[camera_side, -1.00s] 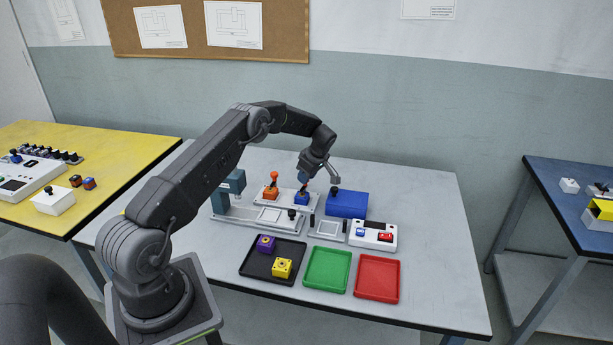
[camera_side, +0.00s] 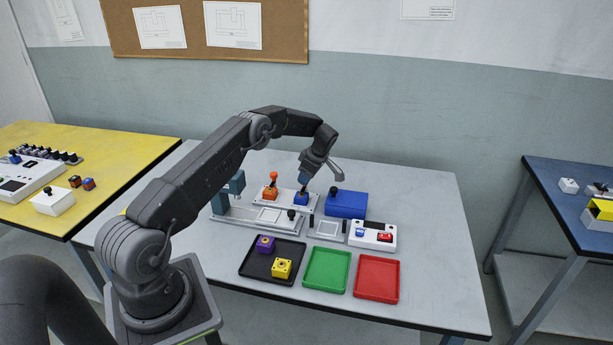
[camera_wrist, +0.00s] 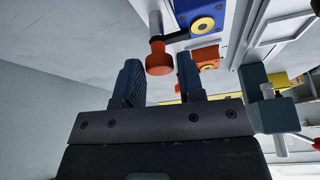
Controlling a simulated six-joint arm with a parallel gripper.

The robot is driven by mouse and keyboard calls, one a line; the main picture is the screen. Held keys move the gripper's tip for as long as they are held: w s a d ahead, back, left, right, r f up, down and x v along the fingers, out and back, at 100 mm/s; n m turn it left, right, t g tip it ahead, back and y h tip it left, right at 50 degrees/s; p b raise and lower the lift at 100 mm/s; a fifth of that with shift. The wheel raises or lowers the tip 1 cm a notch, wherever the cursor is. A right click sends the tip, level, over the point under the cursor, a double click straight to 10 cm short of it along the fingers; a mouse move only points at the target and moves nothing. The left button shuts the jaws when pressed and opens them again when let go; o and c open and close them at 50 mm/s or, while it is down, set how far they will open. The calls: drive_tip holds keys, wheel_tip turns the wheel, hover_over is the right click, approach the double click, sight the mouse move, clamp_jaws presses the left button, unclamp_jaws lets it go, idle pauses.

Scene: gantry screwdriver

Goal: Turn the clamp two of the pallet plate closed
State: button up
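The pallet plate (camera_side: 282,204) lies at the middle of the grey table. It carries an orange block (camera_side: 270,193) and a blue block (camera_side: 301,199). An orange clamp knob (camera_side: 273,175) stands up by the orange block. In the wrist view a red-orange clamp knob (camera_wrist: 158,62) has a dark arm (camera_wrist: 176,37) reaching to the edge of the blue block (camera_wrist: 203,18). My gripper (camera_side: 304,186) is above the blue block. In the wrist view my gripper (camera_wrist: 157,68) is open, with this knob at the gap between its fingertips. Contact cannot be told.
A blue box (camera_side: 347,203) stands close on the right. A blue-grey device (camera_side: 229,188) is on the left. In front are a black tray (camera_side: 255,272) with purple and yellow blocks, a green tray (camera_side: 326,271), a red tray (camera_side: 377,278) and a white button box (camera_side: 373,235).

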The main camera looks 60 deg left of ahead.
drive_tip(key=o, duration=0.3)
drive_tip(key=shift+r, duration=0.1)
drive_tip(key=v, duration=1.3)
drive_tip(key=shift+d+r, duration=0.2)
drive_tip(key=shift+r, duration=0.1)
drive_tip(key=shift+w, duration=0.1)
drive_tip(key=s+d+r+m+t, duration=0.25)
drive_tip(key=d+r+m, duration=0.25)
drive_tip(key=d+r, duration=0.25)
drive_tip(key=s+d+r+m+t, duration=0.1)
drive_tip(key=s+d+r+m, duration=0.25)
drive_tip(key=d+r, duration=0.45)
drive_tip(key=s+d+r+m+t+h, duration=0.2)
drive_tip(key=s+d+r+m, duration=0.45)
drive_tip(key=s+d, duration=0.35)
drive_tip(key=s+d+f+m, duration=0.2)
drive_tip(key=s+m, duration=0.1)
drive_tip(key=s, duration=0.2)
drive_tip(key=s+d+f+m+t+h, duration=0.1)
drive_tip(key=s+d+f+m, duration=0.1)
drive_tip(key=s, duration=0.4)
drive_tip(key=s+d+f+m+t, duration=0.1)
drive_tip(key=s+d+m, duration=0.2)
drive_tip(key=s, duration=0.3)
drive_tip(key=shift+s+f+m+h, duration=0.2)
drive_tip(key=shift+f+m+h, duration=0.15)
drive_tip(key=shift+m, duration=0.45)
